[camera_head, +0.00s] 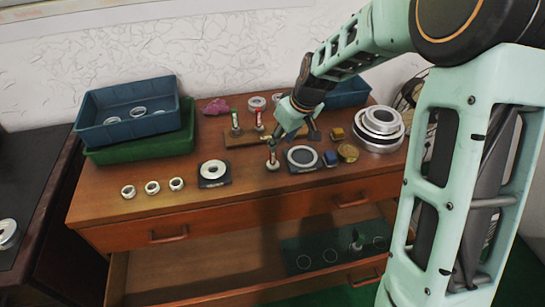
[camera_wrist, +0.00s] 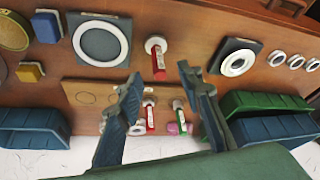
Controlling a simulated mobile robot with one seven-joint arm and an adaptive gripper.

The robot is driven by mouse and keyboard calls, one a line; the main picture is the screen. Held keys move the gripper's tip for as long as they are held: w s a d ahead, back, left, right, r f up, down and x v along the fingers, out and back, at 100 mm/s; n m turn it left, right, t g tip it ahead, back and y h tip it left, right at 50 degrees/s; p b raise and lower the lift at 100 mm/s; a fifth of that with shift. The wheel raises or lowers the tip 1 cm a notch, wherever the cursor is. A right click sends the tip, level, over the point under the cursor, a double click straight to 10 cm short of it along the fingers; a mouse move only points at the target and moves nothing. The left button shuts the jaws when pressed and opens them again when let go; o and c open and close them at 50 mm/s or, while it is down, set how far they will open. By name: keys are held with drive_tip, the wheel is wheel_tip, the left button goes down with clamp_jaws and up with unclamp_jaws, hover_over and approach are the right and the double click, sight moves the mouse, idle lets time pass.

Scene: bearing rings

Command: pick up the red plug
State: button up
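Two red plugs show in the wrist view. One red plug (camera_wrist: 158,65) with a pale ring-like end stands alone between two dark square plates; its lower part shows in the head view (camera_head: 272,162), partly hidden by my gripper. The other red plug (camera_wrist: 150,114) is on the wooden board (camera_wrist: 85,97), beside a green plug (camera_wrist: 179,114). In the head view this red plug (camera_head: 258,120) and the green plug (camera_head: 235,121) stand upright on the board. My gripper (camera_wrist: 160,84) is open, its fingers spread apart with nothing between them; it also shows above the dresser (camera_head: 288,132).
Plates with rings (camera_head: 214,172) (camera_head: 303,158) flank the lone plug. Several small rings (camera_head: 152,188) lie at front left. Stacked blue (camera_head: 105,133) and green bins stand at the back left, stacked metal rings (camera_head: 380,122) at the right. A lower drawer (camera_head: 190,280) is open.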

sight(273, 155)
drive_tip(key=x, duration=0.5)
drive_tip(key=shift+w+p+x, duration=0.2)
drive_tip(key=shift+w+x, duration=0.05)
drive_tip(key=shift+x, duration=1.1)
drive_tip(key=shift+w+p+x, duration=0.2)
drive_tip(key=shift+x, duration=1.2)
drive_tip(key=shift+r, duration=0.2)
drive_tip(key=shift+c, duration=0.3)
clamp_jaws()
